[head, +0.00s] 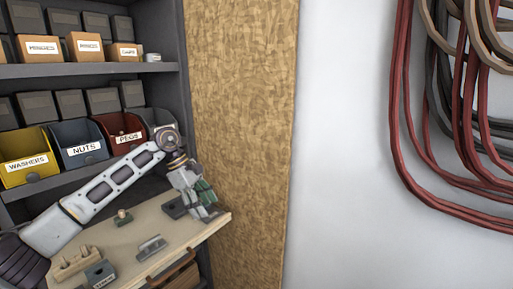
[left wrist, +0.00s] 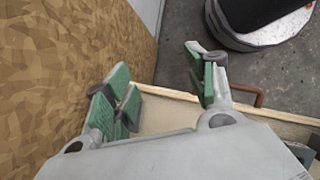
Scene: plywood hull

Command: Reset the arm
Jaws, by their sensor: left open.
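My left arm reaches in from the left in the head view. Its gripper (head: 203,197), with green finger pads, is over the right end of a pale wooden work board (head: 190,234). In the left wrist view the two fingers of the gripper (left wrist: 162,78) stand wide apart with nothing between them. The board's edge (left wrist: 172,95) passes beneath them. My right gripper is not in view.
The board carries a dark block (head: 174,208), a grey block (head: 152,248), a small knobbed piece (head: 122,217) and a wooden block (head: 75,265). Shelves with bins, including yellow WASHERS (head: 28,160), stand behind. A plywood panel (head: 240,130) is close right of the gripper.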

